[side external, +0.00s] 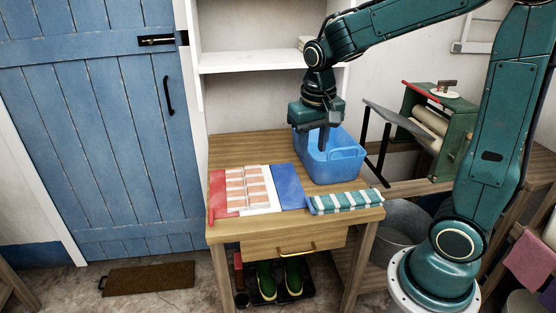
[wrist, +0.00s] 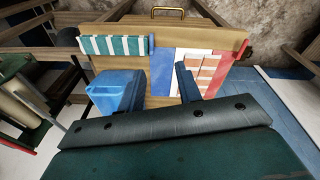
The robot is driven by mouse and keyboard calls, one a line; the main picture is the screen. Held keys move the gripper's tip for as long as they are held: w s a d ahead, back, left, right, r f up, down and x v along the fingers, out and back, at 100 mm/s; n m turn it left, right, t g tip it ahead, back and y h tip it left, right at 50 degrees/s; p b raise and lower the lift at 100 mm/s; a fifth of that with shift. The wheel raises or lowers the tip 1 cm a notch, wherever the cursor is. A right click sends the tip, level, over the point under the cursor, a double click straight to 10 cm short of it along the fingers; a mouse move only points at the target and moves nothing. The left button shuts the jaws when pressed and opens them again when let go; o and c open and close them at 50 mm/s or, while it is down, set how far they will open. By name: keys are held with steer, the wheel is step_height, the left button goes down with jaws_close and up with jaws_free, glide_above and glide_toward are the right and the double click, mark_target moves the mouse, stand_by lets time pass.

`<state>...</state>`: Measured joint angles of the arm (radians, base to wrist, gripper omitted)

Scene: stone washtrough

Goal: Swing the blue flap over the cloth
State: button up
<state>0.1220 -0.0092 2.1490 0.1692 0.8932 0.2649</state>
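A folding board lies on the wooden table, with a red flap (side external: 217,184) on the left, a white middle (side external: 262,196) and a blue flap (side external: 288,187) on the right. The blue flap lies flat, beside the cloth. A pink-and-white patterned cloth (side external: 246,187) lies on the middle. In the wrist view the board appears turned around, with the blue flap (wrist: 163,70) left of the cloth (wrist: 208,70). My gripper (side external: 313,137) points down above the blue basket, behind and right of the flap. In the wrist view its fingers (wrist: 160,88) are apart with nothing between them.
A blue basket (side external: 345,165) stands at the table's back right, below my gripper. A folded teal-and-white striped cloth (side external: 345,202) lies at the front right edge. A green roller machine (side external: 440,125) stands to the right. The table's back left (side external: 240,148) is bare.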

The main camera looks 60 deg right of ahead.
steer(key=shift+s+a+r+n+t, duration=0.35)
steer(key=shift+s+a+r, duration=0.3)
steer(key=shift+s+r, duration=0.25)
steer(key=s+a+r+n+t, duration=0.2)
steer(key=s+a, duration=0.1)
steer(key=s, duration=0.3)
steer(key=s+a+r+n+t+y, duration=0.1)
steer(key=s+a+r+n+t, duration=0.1)
steer(key=s, duration=0.4)
steer(key=shift+a+n, duration=0.4)
steer(key=shift+n, duration=0.25)
steer(key=w+d+f+m+g+h, duration=0.1)
steer(key=w+d+f+m+g, duration=0.15)
steer(key=w, duration=0.35)
steer(key=w+d+f+m+g, duration=0.2)
steer(key=w+d+m, duration=0.1)
steer(key=w, duration=0.3)
steer(key=w+d+f+m+g, duration=0.2)
steer(key=w+d+f, duration=0.4)
steer(key=f, duration=0.4)
steer(key=shift+w+d+f+m+g, duration=0.2)
steer(key=shift+w+m+g, duration=0.25)
steer(key=shift+m, duration=0.3)
